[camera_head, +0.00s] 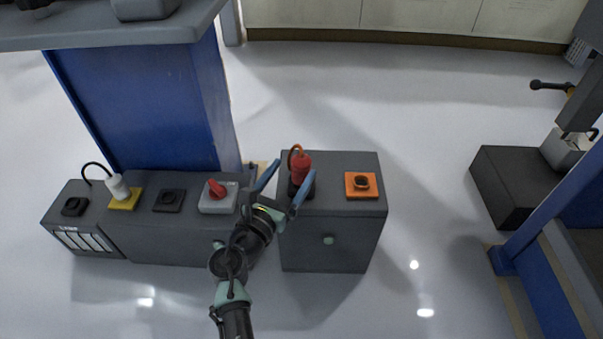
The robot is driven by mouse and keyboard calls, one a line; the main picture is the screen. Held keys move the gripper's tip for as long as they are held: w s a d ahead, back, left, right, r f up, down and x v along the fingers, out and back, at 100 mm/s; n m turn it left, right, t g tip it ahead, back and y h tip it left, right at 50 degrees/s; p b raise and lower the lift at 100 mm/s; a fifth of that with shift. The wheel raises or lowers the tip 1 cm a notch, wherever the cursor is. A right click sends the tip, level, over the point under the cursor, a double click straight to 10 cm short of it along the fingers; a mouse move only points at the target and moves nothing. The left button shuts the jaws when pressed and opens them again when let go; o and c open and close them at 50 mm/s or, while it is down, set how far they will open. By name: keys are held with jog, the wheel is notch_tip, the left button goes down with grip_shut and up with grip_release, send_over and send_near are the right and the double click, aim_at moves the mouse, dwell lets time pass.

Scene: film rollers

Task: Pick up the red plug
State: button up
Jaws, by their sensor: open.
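The red plug (301,168) stands upright in a black socket (307,189) on the left part of the grey cabinet's top (333,165). An orange-brown cable loops up from the plug's top. My gripper (290,180) is open, with two blue fingers pointing up toward the back. Its right finger lies close to the plug and partly covers the socket in this view. The left finger is to the left of the plug, over the gap beside the cabinet. I cannot tell whether either finger touches the plug.
An orange socket (361,185) sits right of the plug. To the left, a low grey box row bears a red switch (217,190), a black socket (168,200) and a white plug (118,187) on a yellow base. A blue machine panel (150,105) rises behind.

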aim_at(297, 167)
jog(key=b+x, duration=0.3)
jog(key=x, duration=0.1)
jog(key=shift+d+f, duration=0.2)
jog(key=shift+f, duration=0.15)
jog(key=shift+w+d+r+b, duration=0.1)
jog(key=shift+w+d+b, duration=0.05)
jog(key=shift+w+b, duration=0.2)
jog(key=shift+r, duration=0.1)
grip_shut()
